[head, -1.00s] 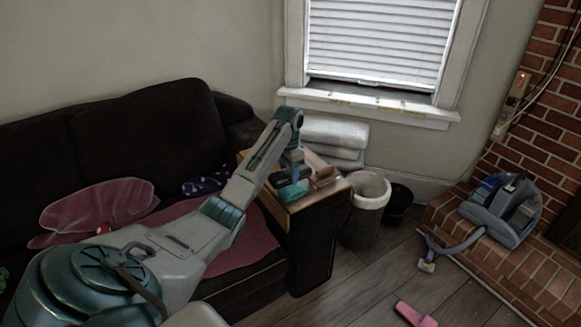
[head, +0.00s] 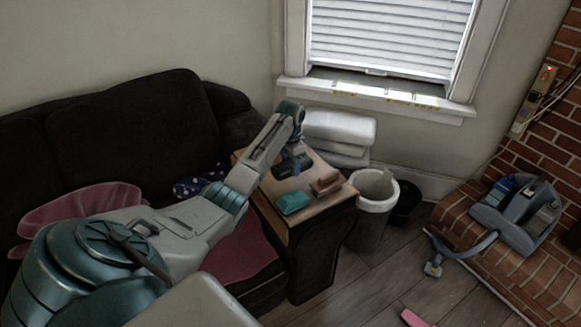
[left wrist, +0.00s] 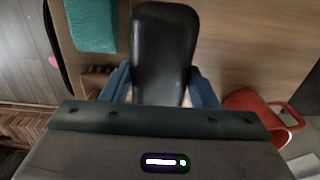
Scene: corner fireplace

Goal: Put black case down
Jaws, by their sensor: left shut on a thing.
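My left gripper (head: 293,167) is low over the wooden top (head: 269,203) on the sofa's arm. In the left wrist view, the black case (left wrist: 163,58) is long, dark and smooth, and lies between the blue fingers of my left gripper (left wrist: 163,88). The gripper is shut on it. The wooden top (left wrist: 250,40) shows just behind the case; I cannot tell whether the case touches it. In the head view the case is hard to make out, dark beneath the gripper. My right gripper is not in view.
A teal item (head: 292,202) and a brown item (head: 326,184) are at the front of the wooden top. A red item (left wrist: 262,103) is on the right in the wrist view. A white bin (head: 376,190) stands beside the sofa (head: 120,130).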

